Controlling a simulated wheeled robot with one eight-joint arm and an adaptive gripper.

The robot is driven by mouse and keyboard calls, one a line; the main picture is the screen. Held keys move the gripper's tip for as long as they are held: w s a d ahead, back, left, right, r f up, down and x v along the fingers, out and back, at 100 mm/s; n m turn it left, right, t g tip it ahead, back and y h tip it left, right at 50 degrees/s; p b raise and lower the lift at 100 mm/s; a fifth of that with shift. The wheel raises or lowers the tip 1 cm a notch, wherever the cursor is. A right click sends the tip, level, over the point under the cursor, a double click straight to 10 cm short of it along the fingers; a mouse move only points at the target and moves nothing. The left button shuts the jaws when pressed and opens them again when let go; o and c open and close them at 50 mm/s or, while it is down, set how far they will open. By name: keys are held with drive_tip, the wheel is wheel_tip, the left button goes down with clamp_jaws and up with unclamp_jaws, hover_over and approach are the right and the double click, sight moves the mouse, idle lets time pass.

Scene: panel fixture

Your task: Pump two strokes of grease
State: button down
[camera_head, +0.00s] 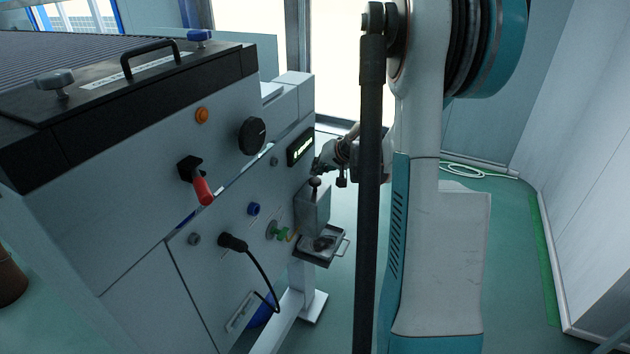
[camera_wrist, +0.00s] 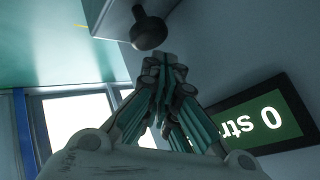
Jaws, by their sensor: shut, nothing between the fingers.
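The grease pump looks to be the grey box (camera_head: 313,210) on the panel's right end, with a dark round knob (camera_head: 315,182) on its top. In the wrist view the knob (camera_wrist: 149,31) is just beyond my fingertips, with a small gap seeming to show. My gripper (camera_head: 318,165) is at the panel's right end, just above the knob. In the wrist view my gripper (camera_wrist: 166,62) has its fingers together and empty. A lit display (camera_head: 301,146) is on the panel beside it. In the wrist view the display (camera_wrist: 262,124) appears turned over and shows "0 str", the rest hidden.
A small tray (camera_head: 318,258) with a dark item sits below the box. The panel carries a red-handled lever (camera_head: 201,190), a black dial (camera_head: 252,136), an orange button (camera_head: 202,115) and a plugged black cable (camera_head: 262,262). Open floor (camera_head: 345,290) lies right of the panel.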

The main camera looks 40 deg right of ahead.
sight(318, 179)
drive_tip(key=shift+f, duration=0.15)
drive_tip(key=shift+f+b, duration=0.25)
drive_tip(key=shift+b, duration=0.1)
drive_tip(key=shift+f+b, duration=1)
drive_tip(key=shift+f, duration=0.25)
idle(1.5)
drive_tip(key=shift+r, duration=0.1)
drive_tip(key=shift+r+p, duration=1.15)
drive_tip(key=shift+r, duration=0.45)
drive_tip(key=shift+r+p, duration=1.7)
drive_tip(key=shift+r, duration=0.8)
